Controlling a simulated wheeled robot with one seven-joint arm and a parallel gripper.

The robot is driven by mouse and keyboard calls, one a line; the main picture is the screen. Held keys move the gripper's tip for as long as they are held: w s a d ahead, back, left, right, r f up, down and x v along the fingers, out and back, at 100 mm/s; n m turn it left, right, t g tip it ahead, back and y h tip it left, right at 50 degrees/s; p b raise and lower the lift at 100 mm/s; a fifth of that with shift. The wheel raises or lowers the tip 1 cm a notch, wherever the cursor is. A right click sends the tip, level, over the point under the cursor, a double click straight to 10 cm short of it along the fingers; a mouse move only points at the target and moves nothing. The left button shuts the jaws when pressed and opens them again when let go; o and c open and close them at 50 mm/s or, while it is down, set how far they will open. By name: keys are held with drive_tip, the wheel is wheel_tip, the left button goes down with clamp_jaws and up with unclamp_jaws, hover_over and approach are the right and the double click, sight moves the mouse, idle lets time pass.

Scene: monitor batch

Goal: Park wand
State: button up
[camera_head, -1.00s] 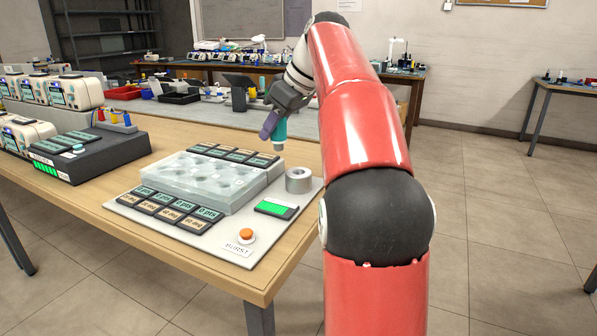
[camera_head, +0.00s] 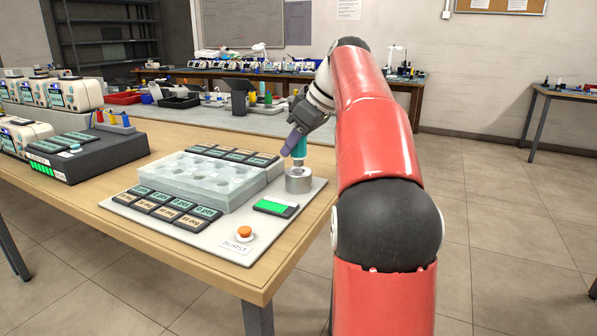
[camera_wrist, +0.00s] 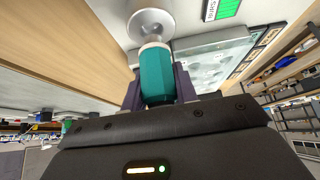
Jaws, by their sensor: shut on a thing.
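My gripper (camera_head: 296,141) is shut on the teal wand (camera_head: 300,147), which hangs about upright with its lower end down. The wand also shows between my fingers in the wrist view (camera_wrist: 156,76). A round silver holder (camera_head: 299,180) stands on the right of the light grey board (camera_head: 318,192). The wand's lower end is at the top of this holder. I cannot tell whether it is inside the hole or just above it. In the wrist view the holder (camera_wrist: 150,22) lies straight beyond the wand's tip.
A clear tray with wells (camera_head: 215,182) sits left of the holder. Small labelled tiles (camera_head: 165,206) line its front and back. A green-lit display (camera_head: 275,207) and an orange button (camera_head: 244,232) are on the board's front. A dark box (camera_head: 88,152) stands at the left.

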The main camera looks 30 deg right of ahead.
sight(305, 138)
drive_tip(key=shift+f+b, duration=1.05)
drive_tip(key=shift+f, duration=0.35)
idle(0.8)
drive_tip(key=o, duration=1)
drive_tip(key=p+v, duration=0.2)
drive_tip(key=v, duration=0.5)
drive_tip(key=shift+s+d+r, duration=0.15)
drive_tip(key=shift+r, duration=0.15)
drive_tip(key=shift+s, duration=0.1)
